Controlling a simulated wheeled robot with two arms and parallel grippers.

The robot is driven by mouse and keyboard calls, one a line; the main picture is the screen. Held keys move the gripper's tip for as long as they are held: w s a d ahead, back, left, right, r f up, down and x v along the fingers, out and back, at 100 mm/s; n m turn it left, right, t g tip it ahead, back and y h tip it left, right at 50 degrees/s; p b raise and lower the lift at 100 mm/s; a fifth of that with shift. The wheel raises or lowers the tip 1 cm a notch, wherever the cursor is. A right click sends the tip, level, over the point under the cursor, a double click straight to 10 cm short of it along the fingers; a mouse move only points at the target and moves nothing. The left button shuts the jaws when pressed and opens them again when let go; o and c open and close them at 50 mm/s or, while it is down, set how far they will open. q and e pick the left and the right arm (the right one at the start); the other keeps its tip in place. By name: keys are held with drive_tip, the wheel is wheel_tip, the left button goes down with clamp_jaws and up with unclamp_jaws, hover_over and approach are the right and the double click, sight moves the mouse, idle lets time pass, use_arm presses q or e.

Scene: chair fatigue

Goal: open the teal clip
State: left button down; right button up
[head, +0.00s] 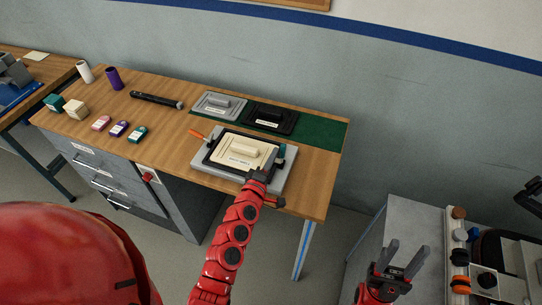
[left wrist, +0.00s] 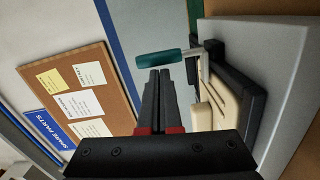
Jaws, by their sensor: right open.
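The teal clip (head: 282,152) stands at the right side of a grey fixture (head: 208,167) on the wooden bench. In the left wrist view its teal handle (left wrist: 160,59) lies across the view on a metal lever, just beyond my fingertips. My left gripper (head: 262,176) is at the fixture's front right, near the clip; its fingers (left wrist: 160,73) are together with nothing visible between them. Whether the tips touch the handle I cannot tell. My right gripper (head: 406,247) is open and empty, off the bench to the right.
A cream plate (head: 222,155) in a black frame sits on the fixture, with an orange clip (head: 196,134) at its left. Grey (head: 211,110) and black (head: 288,125) plates lie behind it. Small coloured blocks stand at left. A grey cabinet (head: 400,215) stands at right.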

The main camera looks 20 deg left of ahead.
use_arm(q)
drive_tip(key=d+m, duration=0.2)
drive_tip(key=m, duration=0.1)
drive_tip(key=shift+r+b, duration=0.15)
drive_tip(key=shift+b, duration=0.2)
drive_tip(key=d+m, duration=0.1)
drive_tip(key=m, duration=0.2)
drive_tip(key=shift+d+b, duration=0.2)
drive_tip(key=shift+b, duration=0.15)
drive_tip(key=d+m, duration=0.1)
drive_tip(key=m, duration=0.1)
drive_tip(key=d+f+m+b, duration=0.1)
drive_tip(key=m, duration=0.1)
drive_tip(key=shift+s+f, duration=0.1)
drive_tip(key=shift+f, duration=0.1)
drive_tip(key=shift+d+f+m+g+y+b, duration=0.15)
drive_tip(key=shift+d+f+m+b, duration=0.2)
drive_tip(key=shift+m, duration=0.3)
drive_tip(key=shift+d+m+g+y+b, duration=0.15)
drive_tip(key=shift+m+b, duration=0.25)
drive_tip(key=shift+m, duration=0.25)
